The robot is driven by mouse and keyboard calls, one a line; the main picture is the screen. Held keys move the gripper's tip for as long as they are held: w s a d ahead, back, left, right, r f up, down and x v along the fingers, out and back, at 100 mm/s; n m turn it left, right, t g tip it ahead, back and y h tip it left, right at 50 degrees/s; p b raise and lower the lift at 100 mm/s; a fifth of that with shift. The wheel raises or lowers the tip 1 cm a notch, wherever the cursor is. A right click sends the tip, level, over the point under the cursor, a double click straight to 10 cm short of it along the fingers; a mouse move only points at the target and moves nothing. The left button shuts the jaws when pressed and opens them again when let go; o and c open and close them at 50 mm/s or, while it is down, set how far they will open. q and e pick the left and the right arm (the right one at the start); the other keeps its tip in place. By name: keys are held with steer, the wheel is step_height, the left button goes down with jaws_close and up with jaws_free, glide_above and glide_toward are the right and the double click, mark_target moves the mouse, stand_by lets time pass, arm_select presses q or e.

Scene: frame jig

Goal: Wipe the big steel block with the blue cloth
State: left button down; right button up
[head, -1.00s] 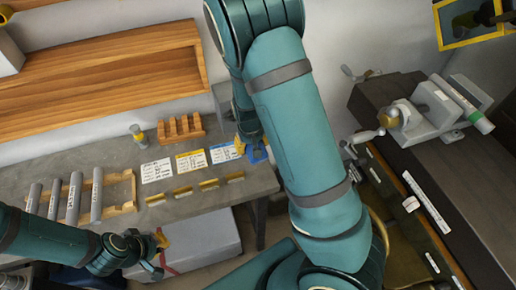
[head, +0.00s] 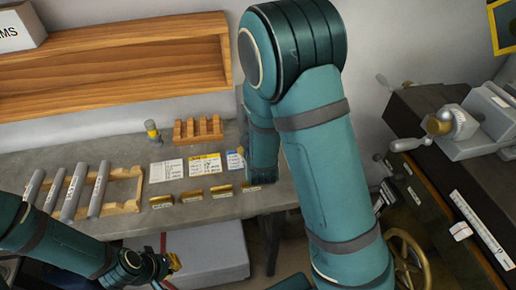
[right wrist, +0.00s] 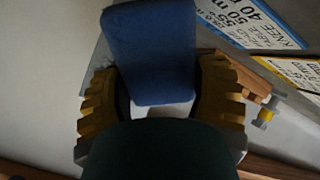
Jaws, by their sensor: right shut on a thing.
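The blue cloth (right wrist: 150,55) shows in the right wrist view, between the yellow fingers of my right gripper (right wrist: 158,95), which is shut on it. In the head view my right arm hides this gripper and the cloth, at the right end of the grey bench (head: 225,208). My left gripper (head: 170,268) is low at the left in the head view, in front of the bench; I cannot tell its opening. I cannot pick out the big steel block for sure. A large grey box (head: 205,258) with a red strap stands below the bench front.
Several steel bars (head: 72,192) lie on a wooden rack (head: 124,188). Label cards (head: 204,164), brass pieces (head: 221,191) and a slotted wooden block (head: 198,131) are on the bench. A dark machine bench with a vise (head: 480,130) stands at right.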

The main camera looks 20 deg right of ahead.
steer(key=t+b, duration=0.1)
steer(key=b, duration=0.1)
steer(key=a+r+n+t+b, duration=0.1)
steer(key=t+b, duration=0.1)
steer(key=a+t+y+b, duration=0.1)
steer(key=shift+s+a+r+t+b, duration=0.25)
steer(key=shift+r+t+b, duration=0.05)
steer(key=shift+t+b, duration=0.1)
steer(key=shift+s+a+r+t+b, duration=0.2)
steer(key=shift+s+r+t+b, duration=0.05)
steer(key=shift+r+t+b, duration=0.1)
steer(key=shift+w+d+r, duration=0.1)
steer(key=shift+w+d, duration=0.05)
steer(key=shift+w, duration=0.8)
steer(key=shift+w+d+r, duration=0.1)
steer(key=shift+w+d, duration=0.1)
steer(key=shift+w, duration=0.75)
steer(key=shift+w+d, duration=0.15)
steer(key=shift+w, duration=0.8)
steer(key=shift+w+d, duration=0.15)
steer(key=shift+w, duration=0.85)
steer(key=shift+d, duration=0.1)
steer(key=s+d, duration=0.2)
steer(key=d, duration=0.8)
steer(key=shift+d, duration=0.2)
